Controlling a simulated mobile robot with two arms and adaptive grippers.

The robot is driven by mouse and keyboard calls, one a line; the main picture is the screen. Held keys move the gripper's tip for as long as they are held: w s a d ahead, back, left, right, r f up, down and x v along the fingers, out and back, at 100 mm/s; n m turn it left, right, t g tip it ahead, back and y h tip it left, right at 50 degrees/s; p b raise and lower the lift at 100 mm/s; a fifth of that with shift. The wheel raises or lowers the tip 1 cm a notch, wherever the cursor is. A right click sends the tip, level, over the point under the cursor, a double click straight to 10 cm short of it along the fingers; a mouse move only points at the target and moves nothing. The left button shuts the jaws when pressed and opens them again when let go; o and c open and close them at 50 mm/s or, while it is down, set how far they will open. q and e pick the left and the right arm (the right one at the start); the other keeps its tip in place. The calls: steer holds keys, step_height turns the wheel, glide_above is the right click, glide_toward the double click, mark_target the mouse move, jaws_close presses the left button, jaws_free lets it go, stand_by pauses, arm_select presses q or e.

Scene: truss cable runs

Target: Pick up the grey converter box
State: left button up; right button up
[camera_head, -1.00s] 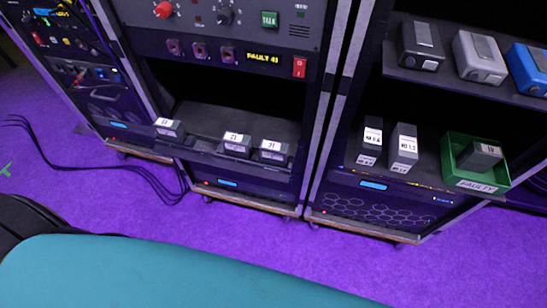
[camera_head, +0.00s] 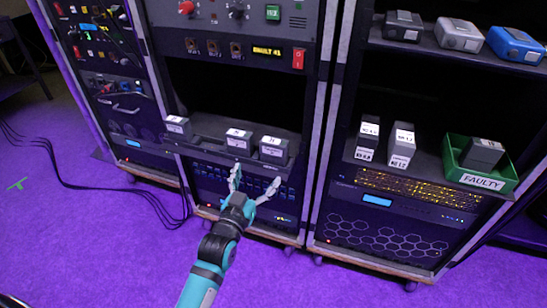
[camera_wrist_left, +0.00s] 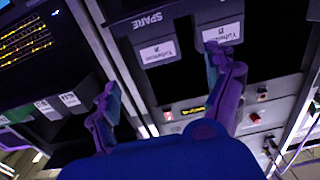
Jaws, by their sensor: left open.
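A grey box (camera_head: 460,36) stands on the upper right rack shelf, between a dark box (camera_head: 403,26) and a blue box (camera_head: 515,45). Other grey boxes with white labels sit on lower shelves; three of them (camera_head: 178,127) (camera_head: 238,141) (camera_head: 273,149) line the middle rack's shelf. My left gripper (camera_head: 257,182) is open and empty, in front of and below the middle and right boxes of that row. In the left wrist view, labelled boxes (camera_wrist_left: 158,50) show beyond the open fingers (camera_wrist_left: 163,78). My right gripper is out of view.
Two labelled grey boxes (camera_head: 367,140) (camera_head: 402,146) stand on the right rack's lower shelf. Beside them a green bin marked FAULTY (camera_head: 484,180) holds a dark box. Black cables (camera_head: 100,187) lie on the purple floor at left. The floor in front is clear.

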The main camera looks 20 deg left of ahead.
mark_target(272, 154)
arm_select(q)
steer(key=w, duration=0.3)
steer(key=w+b, duration=0.1)
steer(key=w, duration=0.3)
steer(key=shift+w+d, duration=0.2)
steer(key=shift+w, duration=0.1)
steer(key=w, duration=0.3)
steer(key=w+f+b, duration=0.1)
steer(key=shift+w+d, duration=0.25)
steer(key=shift+w, duration=0.5)
steer(key=c, duration=1.1)
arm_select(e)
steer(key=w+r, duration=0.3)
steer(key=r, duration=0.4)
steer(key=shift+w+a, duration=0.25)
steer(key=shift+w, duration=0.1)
arm_select(q)
steer(key=shift+r, duration=0.15)
steer(key=shift+c, duration=0.2)
